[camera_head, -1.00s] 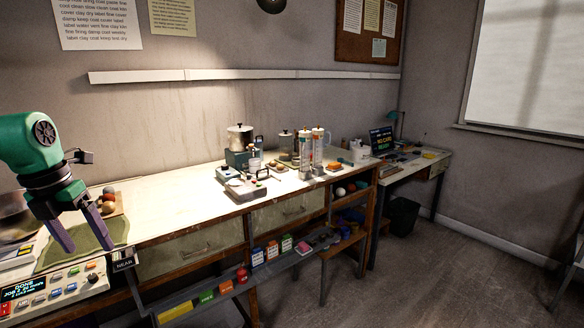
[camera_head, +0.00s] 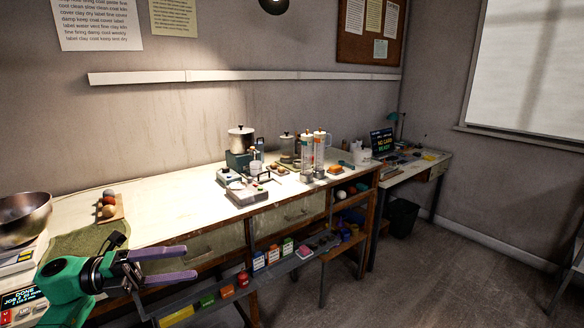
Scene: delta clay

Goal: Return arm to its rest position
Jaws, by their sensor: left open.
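My left arm is green and black and comes in at the lower left. Its left gripper (camera_head: 190,265) has two purple fingers, spread apart and pointing right, with nothing between them. It hangs in front of the workbench (camera_head: 165,220), near the bench's front edge and drawers. My right gripper is not in view.
A metal bowl (camera_head: 24,218) and a green mat (camera_head: 85,240) are on the bench's left end. A board with several balls (camera_head: 108,205) lies behind the mat. Glass cylinders (camera_head: 308,152) and a pot (camera_head: 241,140) stand farther right. Small boxes (camera_head: 273,254) line the lower shelf.

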